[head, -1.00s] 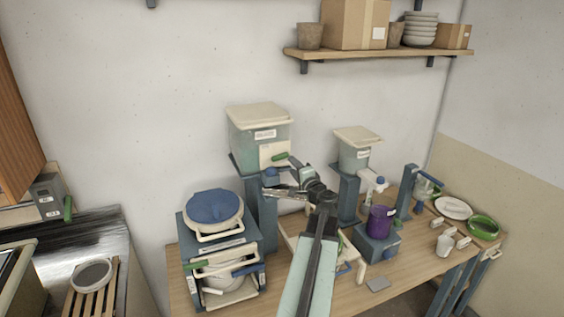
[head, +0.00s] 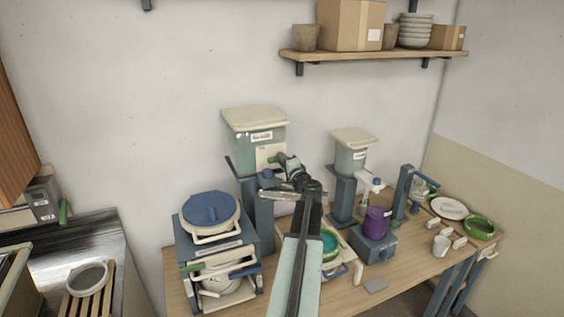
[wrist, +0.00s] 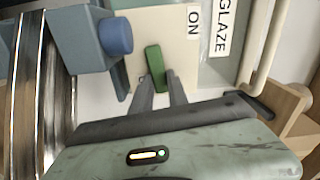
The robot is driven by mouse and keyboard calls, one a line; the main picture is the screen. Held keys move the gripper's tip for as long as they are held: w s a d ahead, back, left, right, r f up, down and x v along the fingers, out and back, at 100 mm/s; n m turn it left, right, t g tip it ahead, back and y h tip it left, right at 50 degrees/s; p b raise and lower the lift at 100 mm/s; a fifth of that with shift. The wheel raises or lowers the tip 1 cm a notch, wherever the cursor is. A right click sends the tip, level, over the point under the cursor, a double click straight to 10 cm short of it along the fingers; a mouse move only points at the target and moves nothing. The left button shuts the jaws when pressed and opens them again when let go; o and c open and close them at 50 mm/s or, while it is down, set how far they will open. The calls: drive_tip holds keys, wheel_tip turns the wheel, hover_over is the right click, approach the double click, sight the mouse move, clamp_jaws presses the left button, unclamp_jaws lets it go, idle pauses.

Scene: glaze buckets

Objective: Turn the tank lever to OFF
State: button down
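The glaze tank (head: 255,135) is a pale green bucket with a cream lid, on a blue stand at the back of the table. Its green lever (wrist: 155,68) sits on a cream plate (wrist: 180,50) in the wrist view, near the printed word ON. No OFF label is visible. In the head view the lever (head: 272,160) is partly hidden by my gripper (head: 284,161). In the wrist view my gripper (wrist: 160,84) has its two fingers apart. The lever's near end appears between or just beyond the fingertips; I cannot tell whether they touch it.
A blue spout block with a round knob (wrist: 115,36) is close beside the lever. A smaller tank (head: 350,155) and a purple cup (head: 377,221) stand to the right. A blue-lidded pot (head: 210,208) is at the left. A turquoise bowl (head: 330,243) is below my arm.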

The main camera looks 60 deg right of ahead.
drive_tip(key=shift+f+m+b, duration=0.3)
drive_tip(key=shift+m, duration=0.6)
drive_tip(key=c, duration=1.3)
unclamp_jaws()
drive_tip(key=shift+s, duration=0.1)
drive_tip(key=v, duration=0.7)
drive_tip(key=shift+s+a, duration=0.25)
